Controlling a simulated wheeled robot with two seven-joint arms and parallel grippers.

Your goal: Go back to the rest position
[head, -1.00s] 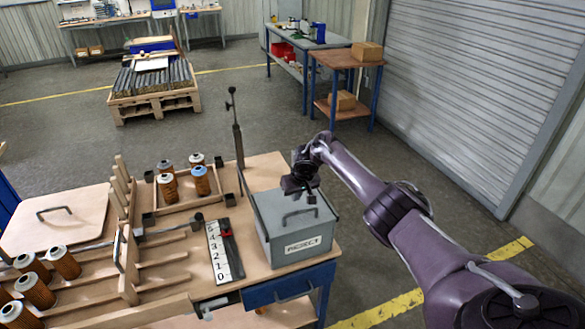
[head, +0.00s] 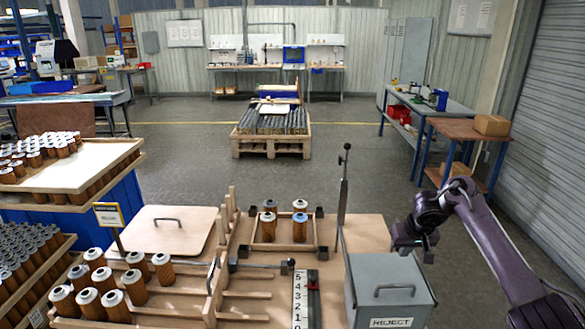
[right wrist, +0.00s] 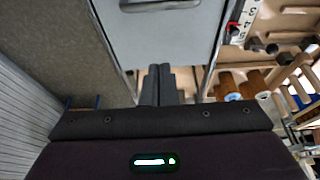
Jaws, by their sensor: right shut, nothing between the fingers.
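My right gripper (head: 427,257) is at the right in the head view, above the back right part of the grey REJECT box (head: 392,270). In the right wrist view its two fingers (right wrist: 158,84) are together with nothing between them, and the box lid (right wrist: 158,35) lies beyond them. The REJECT box is closed, with a handle on its lid. Orange filter cartridges with pale tops (head: 112,300) stand at the front left, and several more (head: 269,226) stand in a small wooden frame (head: 285,246). My left gripper is not in view.
A thin dark post (head: 343,190) rises behind the box. A number strip (head: 300,300) lies left of it. A wooden lid with a handle (head: 160,231) lies at the left. Racks of cartridges (head: 70,185) stand further left. The floor behind the bench is clear up to a pallet (head: 270,145).

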